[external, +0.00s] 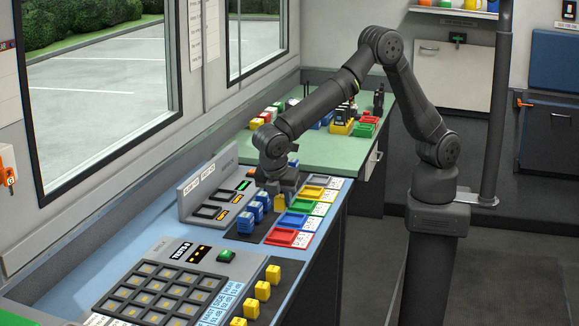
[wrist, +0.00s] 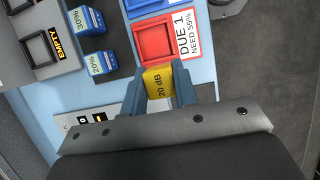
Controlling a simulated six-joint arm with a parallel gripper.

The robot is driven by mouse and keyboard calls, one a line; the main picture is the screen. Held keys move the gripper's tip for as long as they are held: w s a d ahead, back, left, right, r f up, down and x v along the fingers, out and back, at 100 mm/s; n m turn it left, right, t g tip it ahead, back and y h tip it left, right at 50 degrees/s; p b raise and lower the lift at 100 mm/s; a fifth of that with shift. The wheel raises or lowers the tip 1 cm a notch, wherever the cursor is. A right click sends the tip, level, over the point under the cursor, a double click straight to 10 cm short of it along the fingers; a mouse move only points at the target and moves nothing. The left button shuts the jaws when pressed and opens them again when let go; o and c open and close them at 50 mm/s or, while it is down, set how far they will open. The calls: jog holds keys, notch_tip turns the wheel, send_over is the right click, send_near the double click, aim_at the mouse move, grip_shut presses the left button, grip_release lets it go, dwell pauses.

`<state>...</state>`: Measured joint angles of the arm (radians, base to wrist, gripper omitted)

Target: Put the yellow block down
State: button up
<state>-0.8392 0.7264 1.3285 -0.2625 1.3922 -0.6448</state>
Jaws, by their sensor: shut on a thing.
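In the wrist view the block's far end is close to the near edge of a red tray (wrist: 139,42). I cannot tell how high the block is above the bench.
Coloured trays, including a red one (external: 280,237), line the bench edge beside cards. Blue blocks (external: 246,222) stand left of my gripper. Several yellow blocks (external: 263,290) stand in a front row beside a dark grid panel (external: 157,290). A green side bench (external: 313,150) holds small items.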

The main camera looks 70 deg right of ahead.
jog(key=shift+n, duration=0.3)
jog(key=w+d, duration=1)
jog(key=shift+w+d+f, duration=0.25)
jog(key=shift+d+f, duration=0.1)
jog(key=w+d+n, duration=0.1)
jog(key=w+d, duration=0.3)
jog(key=d, duration=1.1)
jog(key=w+d+t, duration=0.1)
jog(key=w+d, duration=0.2)
jog(key=d, duration=1.2)
jog(key=w+d+n, duration=0.1)
jog(key=w+d, duration=0.3)
jog(key=d, duration=1.1)
jog(key=s+d+n, duration=0.1)
jog(key=s+d, duration=0.4)
jog(key=d, duration=0.6)
jog(key=s+d, duration=0.6)
jog(key=d, duration=0.6)
jog(key=s+d+n, duration=0.1)
jog(key=s+d, duration=0.4)
jog(key=d, duration=0.6)
send_near(309, 140)
jog(key=shift+w+d+f+t, duration=0.1)
jog(key=shift+d+f+t, duration=0.35)
jog(key=shift+d, duration=0.4)
jog(key=shift+f, duration=2.05)
jog(key=shift+f, duration=0.1)
